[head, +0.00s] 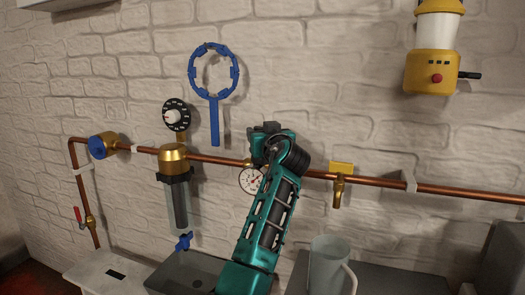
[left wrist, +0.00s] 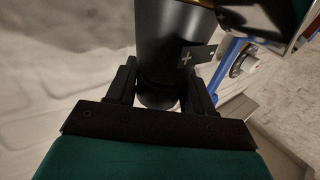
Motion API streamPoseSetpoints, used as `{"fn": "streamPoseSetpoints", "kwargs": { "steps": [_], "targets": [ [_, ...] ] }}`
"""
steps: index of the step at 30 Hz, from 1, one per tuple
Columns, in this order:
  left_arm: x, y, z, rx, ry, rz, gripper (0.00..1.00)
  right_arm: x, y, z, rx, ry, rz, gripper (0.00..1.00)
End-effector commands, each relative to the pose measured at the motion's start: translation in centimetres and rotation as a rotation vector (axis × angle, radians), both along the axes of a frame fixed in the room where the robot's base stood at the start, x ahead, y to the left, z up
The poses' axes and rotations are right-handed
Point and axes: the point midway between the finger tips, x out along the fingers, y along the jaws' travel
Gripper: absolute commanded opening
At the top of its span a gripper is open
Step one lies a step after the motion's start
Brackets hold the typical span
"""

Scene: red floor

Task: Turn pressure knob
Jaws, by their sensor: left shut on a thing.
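The pressure knob (left wrist: 165,45) is a black cylinder with a gold edge at its top and a small dark tab bearing a plus sign. It fills the upper middle of the left wrist view. My left gripper (left wrist: 158,92) is shut on its narrower near end, one finger on each side. In the head view my teal left arm (head: 268,215) reaches up to the copper pipe (head: 225,160). It hides most of the knob's place there. A white pressure gauge (head: 250,181) sits just left of the arm, partly covered. My right gripper is not in view.
A gold filter housing (head: 173,158) hangs left on the pipe. A round black dial (head: 176,114) and a blue ring wrench (head: 213,75) are on the wall. A yellow-tagged tap (head: 340,180) is to the right. A grey mug (head: 331,265) stands below.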

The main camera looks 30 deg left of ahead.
Motion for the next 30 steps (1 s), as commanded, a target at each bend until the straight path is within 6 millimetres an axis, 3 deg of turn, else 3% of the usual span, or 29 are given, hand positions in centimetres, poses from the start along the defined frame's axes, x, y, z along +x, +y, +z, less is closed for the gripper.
{"fn": "streamPoseSetpoints", "kwargs": {
  "steps": [9, 27, 28, 30],
  "targets": [
    [0.1, 0.0, -0.3, 0.001, 0.002, 0.138, 0.21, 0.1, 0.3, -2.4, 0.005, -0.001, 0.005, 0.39],
    [0.0, 0.0, 0.0, 0.004, 0.002, 0.174, 0.21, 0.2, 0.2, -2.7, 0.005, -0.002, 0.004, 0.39],
    [0.0, 0.0, 0.0, 0.004, 0.002, 0.174, 0.55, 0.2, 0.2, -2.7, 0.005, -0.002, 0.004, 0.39],
    [0.0, 0.0, 0.0, 0.003, 0.001, 0.174, 0.61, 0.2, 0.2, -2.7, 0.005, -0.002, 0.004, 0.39]
  ]
}}
